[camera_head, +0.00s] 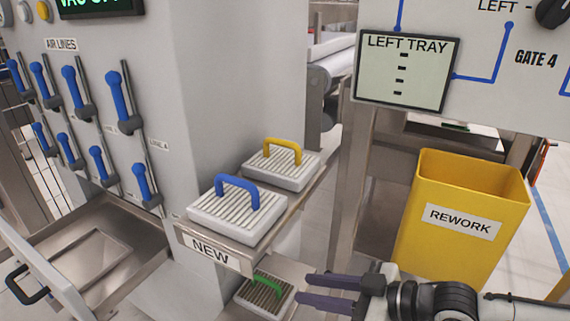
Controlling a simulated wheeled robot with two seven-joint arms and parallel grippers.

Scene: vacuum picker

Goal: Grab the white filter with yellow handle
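The white filter with the yellow handle (284,170) lies flat on a narrow shelf labelled NEW (212,250), at the far end. Its handle stands up and is clear of any gripper. A white filter with a blue handle (236,216) lies in front of it on the same shelf. My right gripper (304,289) is low in the view, below and in front of the yellow-handled filter. Its two dark fingers point left, apart, with nothing seen between them. My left gripper is not in view.
A filter with a green handle (264,294) sits on a lower shelf beside my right fingertips. A yellow REWORK bin (460,220) stands at right. A panel with blue levers (125,100) and an open metal drawer (130,235) are at left. A LEFT TRAY display (405,72) hangs above.

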